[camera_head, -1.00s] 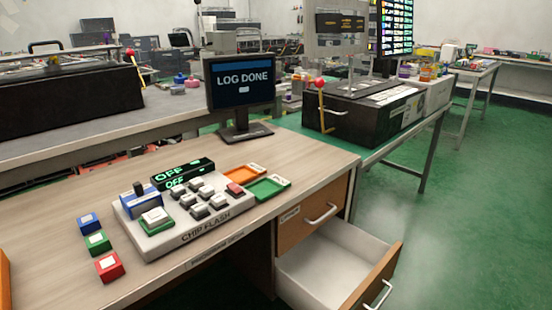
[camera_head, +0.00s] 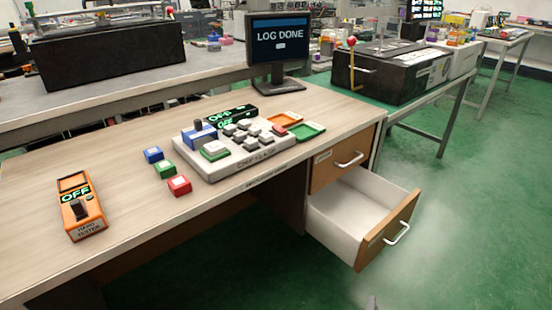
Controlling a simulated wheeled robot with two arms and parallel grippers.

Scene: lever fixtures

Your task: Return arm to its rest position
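Only a small grey tip at the bottom edge of the head view seems to be my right gripper (camera_head: 371,303). It is below the open drawer and apart from it, and whether it is open or shut cannot be made out. My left gripper is out of view. The drawer (camera_head: 365,220) under the desk is pulled out and looks empty. The Chip Flash panel (camera_head: 235,148) sits on the desk with its displays reading OFF. A monitor (camera_head: 278,45) behind it reads LOG DONE.
Blue (camera_head: 153,154), green (camera_head: 165,169) and red (camera_head: 180,185) blocks lie left of the panel. An orange tester (camera_head: 82,207) reading OFF lies at the desk's left. Orange (camera_head: 285,117) and green (camera_head: 308,131) trays lie right. The green floor (camera_head: 470,230) at right is clear.

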